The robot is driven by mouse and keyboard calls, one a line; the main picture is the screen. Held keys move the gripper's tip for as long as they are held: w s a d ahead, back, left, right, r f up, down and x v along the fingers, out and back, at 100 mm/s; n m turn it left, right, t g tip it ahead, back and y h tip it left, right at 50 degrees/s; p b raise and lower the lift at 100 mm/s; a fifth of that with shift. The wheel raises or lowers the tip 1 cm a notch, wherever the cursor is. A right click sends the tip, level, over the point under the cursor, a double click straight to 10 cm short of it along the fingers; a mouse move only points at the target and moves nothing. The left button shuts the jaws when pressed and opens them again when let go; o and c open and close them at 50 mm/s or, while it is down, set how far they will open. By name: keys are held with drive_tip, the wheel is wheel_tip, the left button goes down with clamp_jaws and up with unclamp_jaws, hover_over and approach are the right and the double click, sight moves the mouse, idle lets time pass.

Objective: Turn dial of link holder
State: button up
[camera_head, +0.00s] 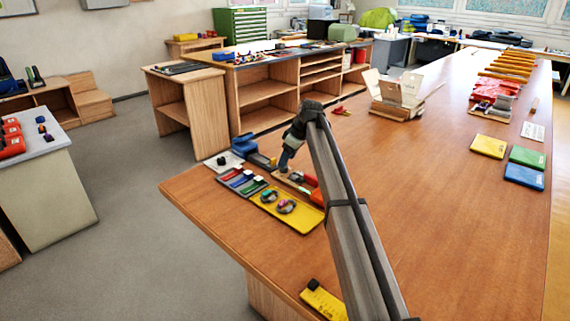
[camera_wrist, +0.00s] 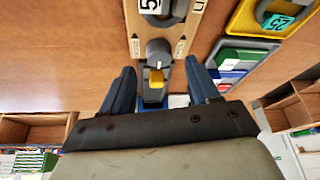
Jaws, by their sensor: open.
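The link holder (camera_wrist: 182,20) is a narrow light wooden board with small printed marks in the wrist view. Its dial (camera_wrist: 158,50) is a dark grey knob with a yellow mark on its near end. My gripper (camera_wrist: 160,78) is open, with one blue finger on each side of the dial. Gaps show between the fingers and the knob; I cannot tell the height difference. In the head view my gripper (camera_head: 284,167) is low over the holder (camera_head: 290,181), which my arm partly hides.
A yellow tray (camera_head: 305,226) with two round items lies in front of the holder. A grey rack (camera_head: 230,186) of coloured pieces is at its left, and blue items (camera_head: 243,145) stand behind. An open cardboard box (camera_head: 398,105) is farther back.

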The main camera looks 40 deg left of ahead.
drive_tip(key=shift+x, duration=1.65)
drive_tip(key=c, duration=1)
